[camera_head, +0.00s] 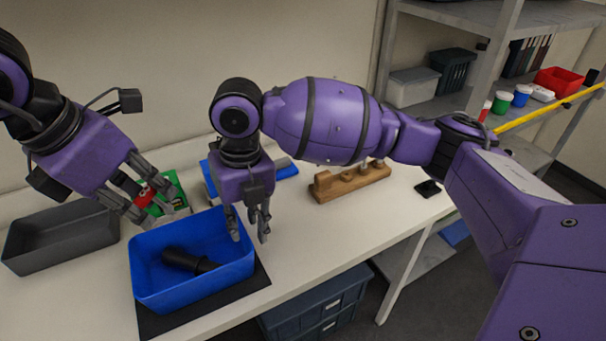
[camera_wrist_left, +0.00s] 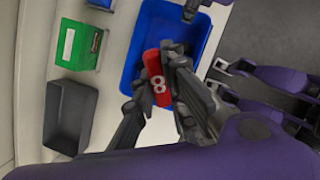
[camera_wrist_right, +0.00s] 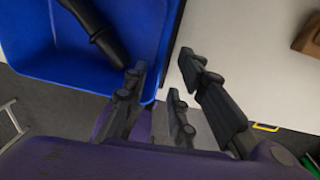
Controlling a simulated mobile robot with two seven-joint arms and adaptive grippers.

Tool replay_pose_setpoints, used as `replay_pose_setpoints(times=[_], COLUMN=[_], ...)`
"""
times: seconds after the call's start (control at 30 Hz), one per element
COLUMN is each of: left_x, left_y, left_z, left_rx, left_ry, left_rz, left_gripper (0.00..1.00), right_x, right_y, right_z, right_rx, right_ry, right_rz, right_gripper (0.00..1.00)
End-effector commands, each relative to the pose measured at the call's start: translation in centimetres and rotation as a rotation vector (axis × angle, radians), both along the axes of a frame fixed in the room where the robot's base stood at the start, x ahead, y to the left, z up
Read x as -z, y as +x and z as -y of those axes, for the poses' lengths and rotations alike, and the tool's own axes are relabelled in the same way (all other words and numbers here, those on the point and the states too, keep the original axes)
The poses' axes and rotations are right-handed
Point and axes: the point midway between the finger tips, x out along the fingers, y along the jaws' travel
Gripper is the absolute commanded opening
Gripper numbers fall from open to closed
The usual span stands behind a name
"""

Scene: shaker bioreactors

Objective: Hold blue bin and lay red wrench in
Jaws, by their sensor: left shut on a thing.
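The blue bin (camera_head: 215,275) sits on the table, partly over a black mat. A black cylindrical thing (camera_head: 188,260) lies inside it, also seen in the right wrist view (camera_wrist_right: 95,30). My left gripper (camera_head: 146,198) is shut on the red wrench (camera_wrist_left: 158,78), above the bin's left back side. Only a short red part with a pale mark shows; the fingers hide some of it. My right gripper (camera_head: 250,232) points down at the bin's right wall. Its fingers are apart, one on the inner side and one outside; contact with the wall cannot be told.
A grey bin (camera_head: 62,240) stands left of the blue bin. A green box (camera_head: 170,190) stands behind it. A wooden block with holes (camera_head: 350,182) is at the right, with bare table before it. Dark crates (camera_head: 315,305) are below the table edge.

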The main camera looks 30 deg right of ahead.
Motion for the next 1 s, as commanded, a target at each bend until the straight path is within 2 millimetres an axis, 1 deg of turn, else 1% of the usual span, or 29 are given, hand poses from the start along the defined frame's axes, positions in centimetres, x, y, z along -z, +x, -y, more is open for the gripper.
replay_pose_setpoints(times=[0.03, 0.2, 0.4, 0.6, 0.83, 1.0], left_x=[0.0, 0.0, 0.0, 0.0, 0.0, 0.0], left_y=[0.0, 0.0, 0.0, 0.0, 0.0, 0.0], left_z=[0.0, 0.0, 0.0, 0.0, 0.0, 0.0], left_rx=[0.000, 0.000, 0.000, 0.000, 0.000, 0.000], left_ry=[0.000, 0.000, 0.000, 0.000, 0.000, 0.000], left_rz=[0.000, 0.000, 0.000, 0.000, 0.000, 0.000], left_gripper=[0.00, 0.00, 0.00, 0.00, 0.00, 0.00], right_x=[1.2, 4.3, 6.7, 7.5, 7.5, 7.5], right_y=[-0.1, -0.1, 0.0, 0.0, 0.1, 0.1], right_z=[-0.1, -0.4, -0.6, -0.7, -0.7, -0.7], right_rx=[0.001, 0.001, 0.002, 0.001, 0.001, 0.000], right_ry=[0.001, 0.001, 0.001, 0.002, 0.001, 0.001], right_rz=[-0.005, -0.004, 0.000, 0.003, 0.004, 0.004], right_gripper=[0.25, 0.25, 0.25, 0.25, 0.25, 0.03])
